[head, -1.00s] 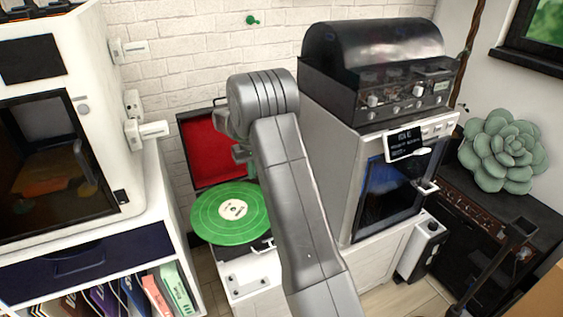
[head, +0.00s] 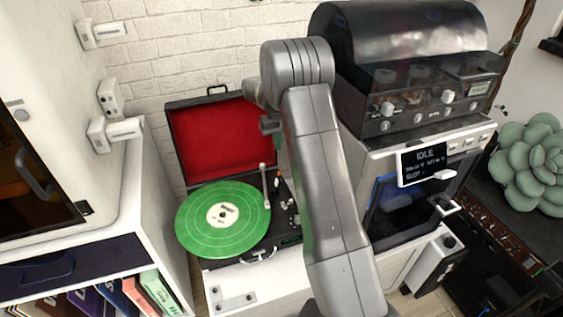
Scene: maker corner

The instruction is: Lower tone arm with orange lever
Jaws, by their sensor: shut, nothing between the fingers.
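A turntable in an open case (head: 212,262) with a red-lined lid (head: 222,140) stands on a white cabinet. A green record (head: 238,232) lies on its platter. The pale tone arm (head: 265,188) runs along the record's right edge; I cannot tell whether it is raised. A small orange lever (head: 279,174) shows just right of the tone arm, close to my arm. My gripper (head: 268,125) is shut and empty, in front of the lid and above the deck as seen here. It is small and partly hidden by my wrist.
A white machine with an "IDLE" display (head: 425,165) and a dark-lidded unit on top stands close to the right. A white cabinet with a dark door (head: 32,165) and shelves of folders stand left. My forearm covers the deck's right side.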

